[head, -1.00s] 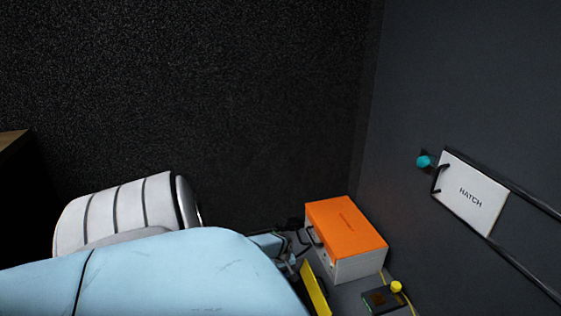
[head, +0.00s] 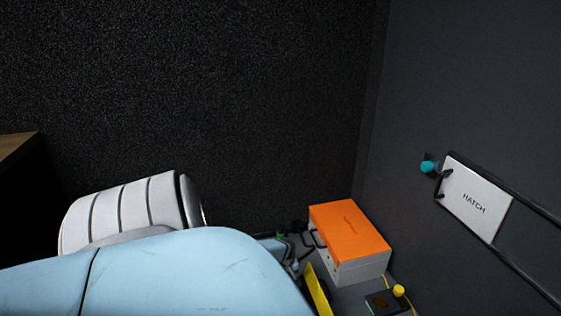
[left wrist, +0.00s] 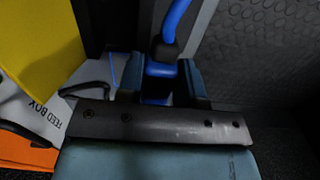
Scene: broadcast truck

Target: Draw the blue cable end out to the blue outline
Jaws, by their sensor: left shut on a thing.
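In the left wrist view my left gripper (left wrist: 158,82) is shut on the blue cable end (left wrist: 156,86), which sits between its two fingers. The blue cable (left wrist: 177,18) runs up from a dark collar above the fingers to the top edge. A thin blue line (left wrist: 112,69) shows on the floor left of the fingers; I cannot tell whether it is part of the blue outline. In the head view my light blue left arm hides most of the gripper and the cable. My right gripper is in neither view.
An orange-topped box (head: 349,229) stands by the right wall, beside a yellow panel (head: 317,290) and a small dark box with a yellow knob (head: 399,291). A white HATCH plate (head: 474,201) and rails are on the wall. A white ribbed padded thing (head: 130,215) stands left.

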